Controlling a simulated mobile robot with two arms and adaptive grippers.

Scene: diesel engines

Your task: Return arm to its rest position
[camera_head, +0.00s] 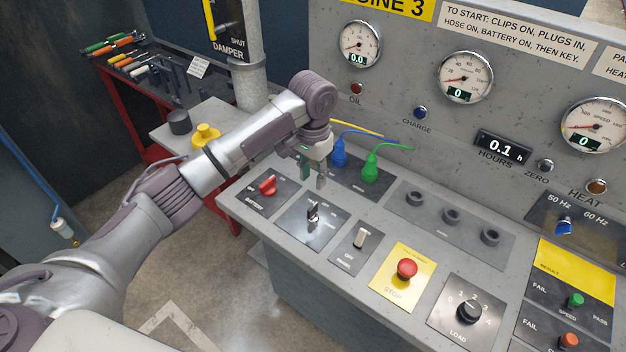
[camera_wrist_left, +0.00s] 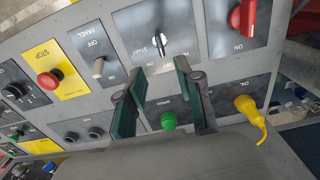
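My left arm (camera_head: 226,150) reaches in from the left over the sloped console (camera_head: 275,165). Its gripper (camera_head: 313,181) points down above the key switch (camera_head: 313,211), close to the blue plug (camera_head: 338,152). In the left wrist view the two green-padded fingers (camera_wrist_left: 160,72) stand apart with nothing between them. Past the fingertips there is the key switch (camera_wrist_left: 159,42); the green plug (camera_wrist_left: 168,121) shows between the finger bases. A yellow plug (camera_wrist_left: 247,107) shows to the right there. My right gripper is in neither view.
The red battery switch (camera_head: 267,185), the panel switch (camera_head: 361,238) and the red stop button (camera_head: 406,268) stand up from the console near the gripper. A damper column (camera_head: 250,85) and a side shelf with a yellow knob (camera_head: 206,134) lie behind the arm.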

